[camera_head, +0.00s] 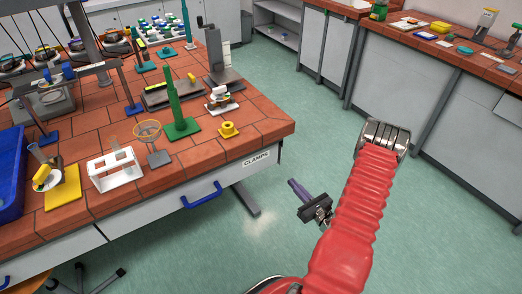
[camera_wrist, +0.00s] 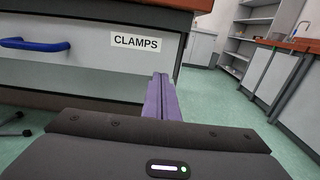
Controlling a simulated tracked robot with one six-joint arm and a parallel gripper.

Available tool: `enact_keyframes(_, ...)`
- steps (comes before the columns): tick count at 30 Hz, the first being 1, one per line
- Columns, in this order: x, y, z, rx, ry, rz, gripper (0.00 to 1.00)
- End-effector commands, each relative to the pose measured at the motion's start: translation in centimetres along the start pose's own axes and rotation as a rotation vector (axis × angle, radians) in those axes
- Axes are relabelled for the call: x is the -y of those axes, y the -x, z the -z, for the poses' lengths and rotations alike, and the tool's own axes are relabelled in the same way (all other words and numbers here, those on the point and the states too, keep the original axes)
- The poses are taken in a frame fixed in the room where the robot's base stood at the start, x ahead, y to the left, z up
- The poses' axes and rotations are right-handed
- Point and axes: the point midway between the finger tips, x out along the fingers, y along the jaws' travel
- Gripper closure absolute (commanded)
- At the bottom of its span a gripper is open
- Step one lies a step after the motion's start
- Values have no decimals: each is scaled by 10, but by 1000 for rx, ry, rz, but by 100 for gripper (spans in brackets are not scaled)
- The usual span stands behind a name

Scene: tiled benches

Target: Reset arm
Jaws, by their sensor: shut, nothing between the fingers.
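My gripper (camera_head: 296,188) shows in the camera_head view at the end of my red-sleeved arm, out over the green floor to the right of the near bench. In the camera_wrist view its purple fingers (camera_wrist: 160,98) are pressed together with nothing between them. They point toward the bench's corner, below the tabletop's height, beside the drawer front with the CLAMPS label (camera_wrist: 137,42). I cannot tell the exact gap between fingertips and bench.
The near tiled bench (camera_head: 262,112) carries a green stand (camera_head: 180,115), a yellow part (camera_head: 229,130) and a white tube rack (camera_head: 113,170). A blue drawer handle (camera_head: 202,196) sticks out. Another bench (camera_head: 440,52) stands at the right. Green floor between them is clear.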

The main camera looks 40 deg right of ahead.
Motion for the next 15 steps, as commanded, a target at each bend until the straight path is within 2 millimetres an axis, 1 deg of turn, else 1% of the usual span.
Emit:
enact_keyframes(6, -1, 0, 0, 0, -2, -1, 100)
enact_keyframes(9, -4, 0, 5, -18, -8, -12, 100)
enact_keyframes(11, -12, 0, 9, -35, -13, -43, 100)
enact_keyframes(14, -33, 3, 16, -67, -29, -117, 100)
enact_keyframes(15, -44, 6, 19, -81, -36, -154, 100)
